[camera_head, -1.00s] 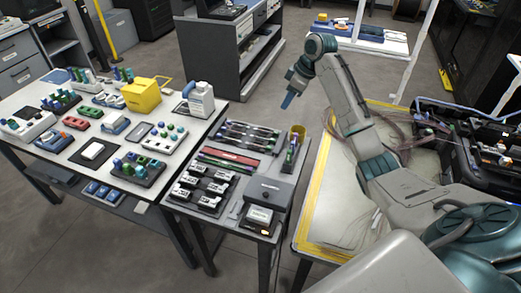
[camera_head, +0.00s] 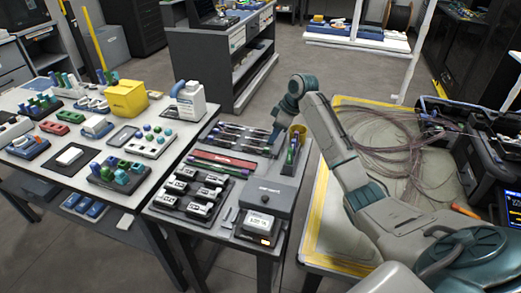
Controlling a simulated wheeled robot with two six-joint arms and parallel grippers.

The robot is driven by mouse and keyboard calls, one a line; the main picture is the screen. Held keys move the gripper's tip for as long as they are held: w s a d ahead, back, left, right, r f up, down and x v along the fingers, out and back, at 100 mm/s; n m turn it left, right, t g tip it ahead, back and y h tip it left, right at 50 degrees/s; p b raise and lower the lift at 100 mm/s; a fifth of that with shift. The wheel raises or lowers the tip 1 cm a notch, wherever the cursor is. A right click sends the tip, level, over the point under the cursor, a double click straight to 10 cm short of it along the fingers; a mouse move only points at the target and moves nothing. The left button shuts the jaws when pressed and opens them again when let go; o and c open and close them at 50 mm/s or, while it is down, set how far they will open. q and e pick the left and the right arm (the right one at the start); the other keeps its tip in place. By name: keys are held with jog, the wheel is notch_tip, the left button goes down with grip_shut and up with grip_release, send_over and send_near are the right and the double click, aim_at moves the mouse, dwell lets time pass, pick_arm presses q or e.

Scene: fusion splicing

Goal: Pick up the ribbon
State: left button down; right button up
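No single item is clearly identifiable as the ribbon. Thin pinkish fibres (camera_head: 392,146) lie in loose coils on the right-hand table. A black rack (camera_head: 216,146) with several slim tool-like pieces sits at the back of the middle table. My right arm reaches in from the lower right and bends down at the wrist. Its gripper (camera_head: 272,140) points down at the rack's right end, beside the small upright holder. The fingertips are small and dark, so I cannot tell whether they are open or hold anything. My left gripper is out of view.

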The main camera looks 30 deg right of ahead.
aim_at(268, 149)
jog(key=shift+x, duration=0.9)
jog(key=x, duration=0.1)
jog(key=p+x, duration=0.1)
jog(key=x, duration=0.1)
jog(key=shift+s+f, duration=0.15)
jog(key=shift+f, duration=0.25)
jog(key=shift+w+f, duration=0.2)
jog(key=shift+f, duration=0.3)
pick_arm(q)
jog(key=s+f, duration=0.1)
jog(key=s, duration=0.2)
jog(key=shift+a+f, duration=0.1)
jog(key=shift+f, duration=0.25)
pick_arm(e)
jog(key=c, duration=0.9)
